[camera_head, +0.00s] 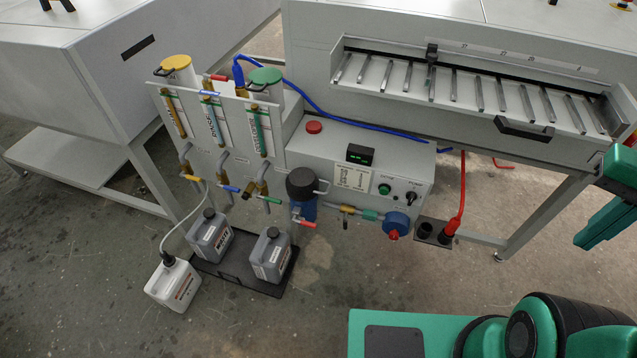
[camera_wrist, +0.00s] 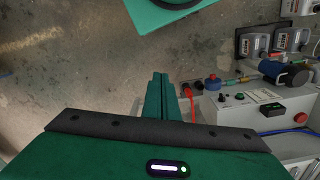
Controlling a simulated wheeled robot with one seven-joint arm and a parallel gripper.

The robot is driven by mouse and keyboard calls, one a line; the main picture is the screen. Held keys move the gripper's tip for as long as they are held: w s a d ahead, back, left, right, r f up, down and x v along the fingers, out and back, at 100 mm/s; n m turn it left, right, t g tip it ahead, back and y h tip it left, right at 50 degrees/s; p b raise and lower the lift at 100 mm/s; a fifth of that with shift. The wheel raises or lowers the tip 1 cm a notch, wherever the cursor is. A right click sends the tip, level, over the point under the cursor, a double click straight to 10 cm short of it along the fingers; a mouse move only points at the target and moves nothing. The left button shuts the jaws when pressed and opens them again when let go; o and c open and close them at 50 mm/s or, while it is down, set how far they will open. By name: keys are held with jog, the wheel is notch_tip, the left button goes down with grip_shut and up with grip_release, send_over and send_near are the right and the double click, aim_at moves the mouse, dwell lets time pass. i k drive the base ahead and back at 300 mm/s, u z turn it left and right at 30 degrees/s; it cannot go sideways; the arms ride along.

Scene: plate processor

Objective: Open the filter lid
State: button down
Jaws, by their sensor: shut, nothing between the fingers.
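The filter (camera_head: 303,208) is a blue housing with a round black lid (camera_head: 301,181) on top, fixed to the front of the grey processing unit. The lid is seated on the housing, with a grey handle reaching out to its right. In the wrist view the black lid (camera_wrist: 298,75) shows near the right edge, beside the blue housing (camera_wrist: 272,76). My gripper (camera_wrist: 160,78) is shut and empty, pointing over the floor, well apart from the filter.
Two grey canisters (camera_head: 210,237) stand on a black tray (camera_head: 240,278), with a white canister (camera_head: 172,284) beside it. A control box (camera_head: 365,190) with buttons and a red hose (camera_head: 460,195) lie right of the filter.

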aim_at(301, 184)
jog(key=u, duration=2.95)
jog(key=i, duration=0.65)
jog(key=z, duration=2.25)
